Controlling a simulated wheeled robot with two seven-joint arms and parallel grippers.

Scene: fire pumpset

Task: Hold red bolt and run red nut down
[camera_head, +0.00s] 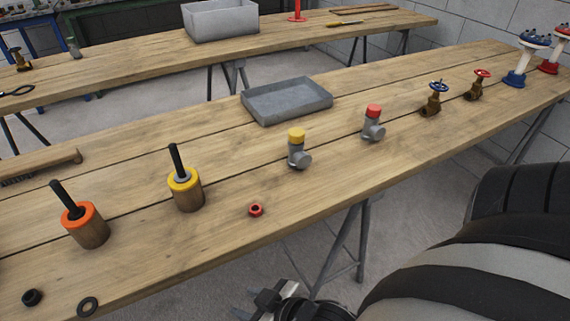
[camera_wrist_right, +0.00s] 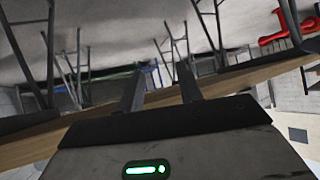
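The red bolt is most likely the black shank (camera_head: 69,201) standing tilted in a round wooden block with an orange-red collar (camera_head: 84,217), at the left of the near bench in the head view. The small red nut (camera_head: 256,210) lies flat on the bench top near its front edge. My right gripper (camera_head: 252,299) is below and in front of the bench edge, apart from both. In the right wrist view its two fingers (camera_wrist_right: 160,88) are spread with nothing between them. My left gripper is not in view.
A yellow-collared block with a black shank (camera_head: 185,190), yellow-capped (camera_head: 298,149) and red-capped fittings (camera_head: 373,124), and valves (camera_head: 433,100) stand on the bench. A grey tray (camera_head: 287,101) sits behind. A black nut (camera_head: 32,297) and washer (camera_head: 88,306) lie front left.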

